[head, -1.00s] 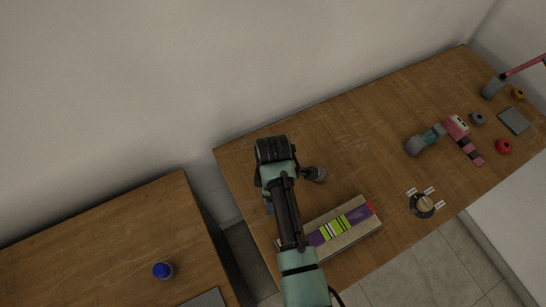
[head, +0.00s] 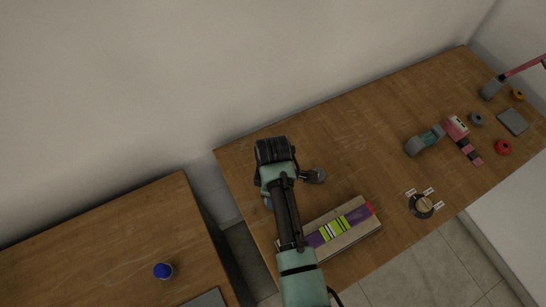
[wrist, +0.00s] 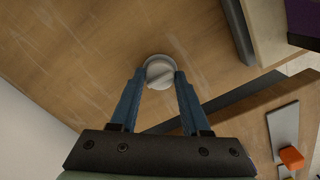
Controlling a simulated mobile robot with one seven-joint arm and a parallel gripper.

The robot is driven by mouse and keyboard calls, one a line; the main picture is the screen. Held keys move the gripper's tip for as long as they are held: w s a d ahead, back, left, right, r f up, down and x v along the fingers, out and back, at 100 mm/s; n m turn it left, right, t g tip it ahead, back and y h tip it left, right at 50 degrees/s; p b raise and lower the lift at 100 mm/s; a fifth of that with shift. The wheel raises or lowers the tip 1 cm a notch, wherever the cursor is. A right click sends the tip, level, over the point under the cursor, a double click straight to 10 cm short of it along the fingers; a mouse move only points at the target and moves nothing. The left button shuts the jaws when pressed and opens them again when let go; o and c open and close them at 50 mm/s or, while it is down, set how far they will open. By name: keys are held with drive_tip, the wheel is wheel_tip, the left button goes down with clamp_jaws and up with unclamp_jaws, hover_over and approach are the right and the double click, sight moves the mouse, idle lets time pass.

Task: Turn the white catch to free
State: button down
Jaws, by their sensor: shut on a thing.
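In the wrist view a round, pale grey-white piece (wrist: 160,72), which looks like the white catch, sits at the tips of my gripper (wrist: 160,82). A lighter bar seems to cross its face on a slant. The two blue fingers stand on either side of it and are shut on it. Any marks showing its setting cannot be made out. In the head view my arm covers the catch, and only a sliver of blue finger (head: 268,203) shows at the left end of the table.
A box with a purple and yellow-green top (head: 338,229) lies close by on the wooden table (head: 360,130). A labelled round dial (head: 422,206) is farther right. A blue ball (head: 163,270) is on the left table, across a gap. An orange block (wrist: 291,158) shows in the wrist view.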

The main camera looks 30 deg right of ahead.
drive_tip(key=m+p, duration=0.1)
drive_tip(key=m, duration=0.3)
drive_tip(key=shift+r+p, duration=0.1)
drive_tip(key=shift+p, duration=0.3)
drive_tip(key=m+p, duration=0.1)
drive_tip(key=m, duration=0.3)
drive_tip(key=shift+m, duration=0.3)
drive_tip(key=m+p, duration=0.1)
drive_tip(key=m, duration=0.3)
drive_tip(key=shift+m+p, duration=0.35)
drive_tip(key=shift+m, duration=1.75)
drive_tip(key=shift+w, duration=0.1)
drive_tip(key=shift+c, duration=1.9)
unclamp_jaws()
wheel_tip(320, 180, up, 13)
drive_tip(key=b, duration=0.1)
